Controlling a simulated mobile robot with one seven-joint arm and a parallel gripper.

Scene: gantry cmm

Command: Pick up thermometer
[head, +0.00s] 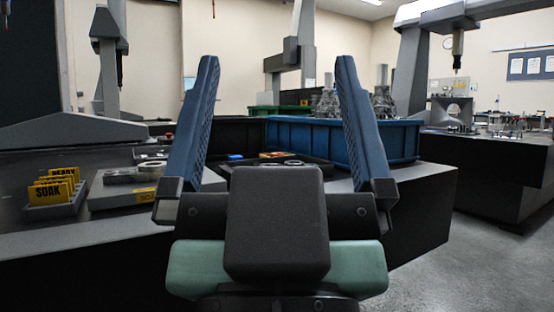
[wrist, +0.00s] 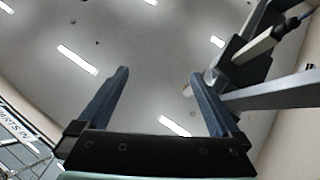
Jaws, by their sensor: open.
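My gripper (head: 277,90) is open and empty, with its two blue fingers wide apart and pointing upward in the head view. I cannot make out a thermometer in either view. My gripper and wrist hide part of the table in the head view.
A dark table (head: 70,235) carries a rack of yellow "SOAK" and "READY" cards (head: 55,188), a grey plate with metal parts (head: 125,190) and a blue bin (head: 300,137). Gantry machines (head: 408,70) stand behind. Open floor (head: 470,260) lies at right.

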